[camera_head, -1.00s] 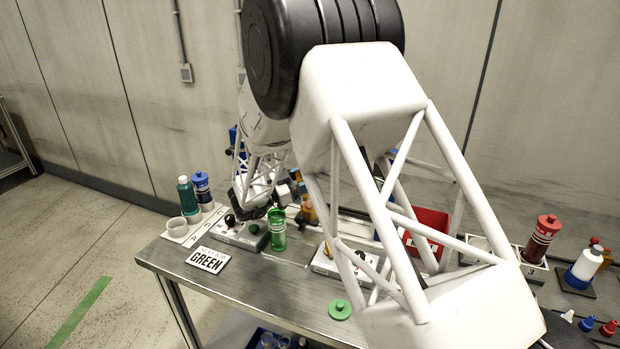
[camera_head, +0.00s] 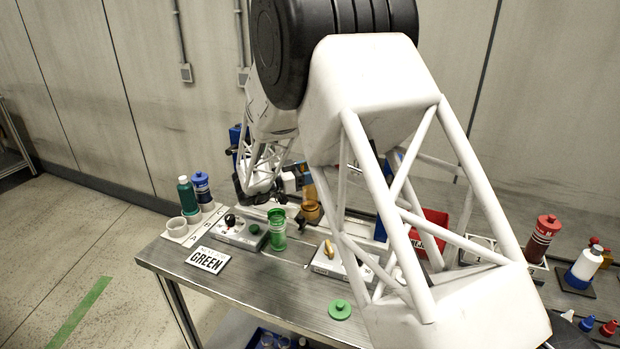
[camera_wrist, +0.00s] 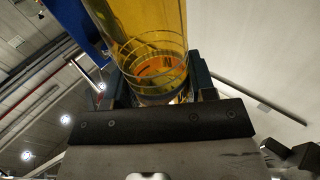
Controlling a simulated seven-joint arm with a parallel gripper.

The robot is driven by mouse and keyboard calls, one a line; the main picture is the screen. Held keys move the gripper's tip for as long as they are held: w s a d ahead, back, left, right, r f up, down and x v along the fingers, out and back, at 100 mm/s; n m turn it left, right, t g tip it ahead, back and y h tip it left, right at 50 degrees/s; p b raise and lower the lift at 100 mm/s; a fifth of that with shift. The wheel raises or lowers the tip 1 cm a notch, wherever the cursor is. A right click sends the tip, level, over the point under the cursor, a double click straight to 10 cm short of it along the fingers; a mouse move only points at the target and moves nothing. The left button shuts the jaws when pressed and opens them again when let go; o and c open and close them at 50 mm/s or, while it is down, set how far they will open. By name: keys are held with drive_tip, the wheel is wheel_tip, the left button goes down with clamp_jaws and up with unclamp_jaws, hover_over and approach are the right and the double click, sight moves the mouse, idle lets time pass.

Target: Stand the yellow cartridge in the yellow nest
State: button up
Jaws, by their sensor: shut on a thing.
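The yellow cartridge (camera_wrist: 150,30) is a clear amber cylinder, large in the wrist view, with ring lines and an orange-red patch near its lower end. My gripper (camera_wrist: 162,88) is shut on it, with a dark finger on each side. In the head view my gripper (camera_head: 288,182) is beyond the green clear cylinder, and part of the amber cartridge (camera_head: 322,186) shows beside it, partly behind my arm.
A green clear cylinder (camera_head: 277,230) stands close in front, by a control box (camera_head: 240,232) with knobs. A second box (camera_head: 332,262) is to the right. A GREEN sign (camera_head: 209,259) and green disc (camera_head: 340,309) lie near the front edge. A red bin (camera_head: 432,232) is behind my arm.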

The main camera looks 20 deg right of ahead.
drive_tip(key=shift+w+d+n+y, duration=0.3)
drive_tip(key=shift+w+d, duration=0.1)
drive_tip(key=shift+f, duration=1.5)
drive_tip(key=o, duration=1.1)
drive_tip(key=shift+a+r, duration=0.15)
drive_tip(key=shift+r, duration=0.05)
drive_tip(key=shift+a, duration=5.9)
